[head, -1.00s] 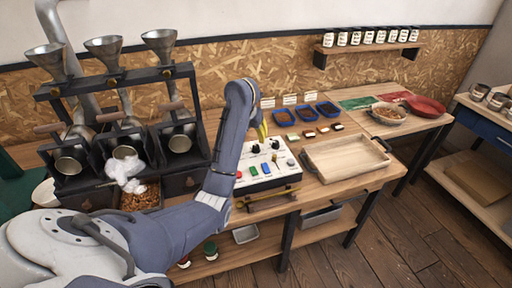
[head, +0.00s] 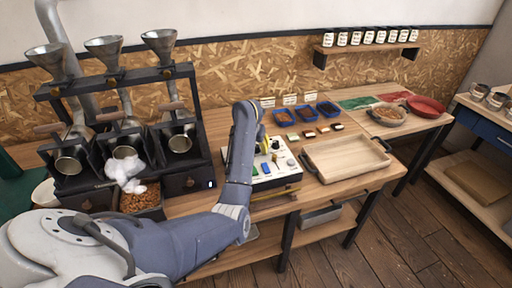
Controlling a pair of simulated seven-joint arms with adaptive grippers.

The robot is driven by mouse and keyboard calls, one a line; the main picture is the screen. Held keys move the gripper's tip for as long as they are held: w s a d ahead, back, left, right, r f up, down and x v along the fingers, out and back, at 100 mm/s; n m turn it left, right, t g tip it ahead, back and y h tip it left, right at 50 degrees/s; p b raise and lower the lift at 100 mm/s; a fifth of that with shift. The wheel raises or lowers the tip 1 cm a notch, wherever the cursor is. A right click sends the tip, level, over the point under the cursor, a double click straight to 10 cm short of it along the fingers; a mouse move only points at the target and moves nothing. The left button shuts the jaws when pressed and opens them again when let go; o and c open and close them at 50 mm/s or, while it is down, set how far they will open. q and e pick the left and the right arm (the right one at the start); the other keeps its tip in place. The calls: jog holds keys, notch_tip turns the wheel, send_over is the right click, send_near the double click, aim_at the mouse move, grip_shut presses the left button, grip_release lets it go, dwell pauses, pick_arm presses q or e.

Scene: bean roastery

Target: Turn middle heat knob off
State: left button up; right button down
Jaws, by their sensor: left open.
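A white control box (head: 284,172) stands on the bench with coloured buttons and black knobs on its top. One black knob (head: 276,145) shows at its back; the box's left part is hidden behind my left arm. I cannot tell which knob is the middle heat one. My left gripper (head: 262,136) is open above the back of the box, mostly hidden by my own wrist; a bit of yellow shows there. I cannot tell whether it touches a knob. My right gripper is not in view.
A three-drum roaster (head: 122,140) stands at left, with white smoke (head: 125,171) at its middle drum and a tray of beans (head: 141,201) below. A wooden tray (head: 311,166) lies right of the box.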

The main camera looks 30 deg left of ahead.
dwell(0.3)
pick_arm(q)
grip_shut()
dwell(0.3)
